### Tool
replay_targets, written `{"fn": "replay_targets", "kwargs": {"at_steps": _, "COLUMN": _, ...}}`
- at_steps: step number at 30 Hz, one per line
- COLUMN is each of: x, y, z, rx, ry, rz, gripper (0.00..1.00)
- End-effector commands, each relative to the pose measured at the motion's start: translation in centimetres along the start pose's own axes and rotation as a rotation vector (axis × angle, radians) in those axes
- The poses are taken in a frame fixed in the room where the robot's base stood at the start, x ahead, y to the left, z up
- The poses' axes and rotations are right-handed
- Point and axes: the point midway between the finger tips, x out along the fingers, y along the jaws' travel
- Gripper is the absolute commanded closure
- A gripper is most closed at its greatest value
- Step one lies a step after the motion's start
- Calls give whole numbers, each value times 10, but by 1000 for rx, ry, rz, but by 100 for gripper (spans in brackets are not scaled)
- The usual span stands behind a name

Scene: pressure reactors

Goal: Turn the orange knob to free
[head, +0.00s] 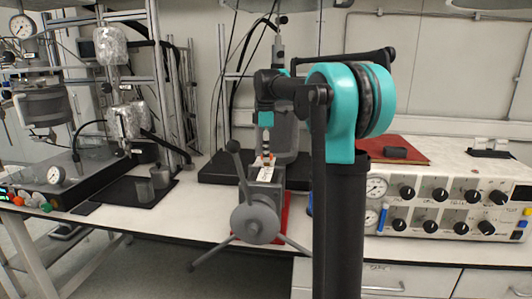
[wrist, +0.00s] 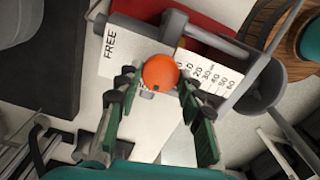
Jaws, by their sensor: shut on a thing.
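The orange knob (wrist: 160,70) sits on a white plate between the word FREE (wrist: 109,43) on the left and a numbered scale (wrist: 208,74) on the right. A dark mark shows on its lower edge. My gripper (wrist: 157,86) has its green-padded fingers on either side of the knob and is shut on it. In the head view my gripper (head: 266,148) points down at the top of the grey reactor device (head: 268,185), where a small bit of the orange knob (head: 266,156) shows. The knob's far side is hard to see there.
A control box with gauges and black knobs (head: 440,179) stands right. Glassware and metal stands (head: 120,100) are at left.

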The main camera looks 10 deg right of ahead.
Motion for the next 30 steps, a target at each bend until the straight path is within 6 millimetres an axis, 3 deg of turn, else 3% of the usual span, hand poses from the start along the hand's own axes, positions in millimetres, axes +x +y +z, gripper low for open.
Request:
{"fn": "replay_targets", "kwargs": {"at_steps": 3, "x": 0, "y": 0, "z": 0, "rx": 0, "ry": 0, "rz": 0, "gripper": 92}}
{"fn": "replay_targets", "kwargs": {"at_steps": 14, "x": 0, "y": 0, "z": 0, "rx": 68, "ry": 0, "rz": 0, "gripper": 92}}
{"fn": "replay_targets", "kwargs": {"at_steps": 30, "x": 0, "y": 2, "z": 0, "rx": 517, "ry": 0, "rz": 0, "gripper": 92}}
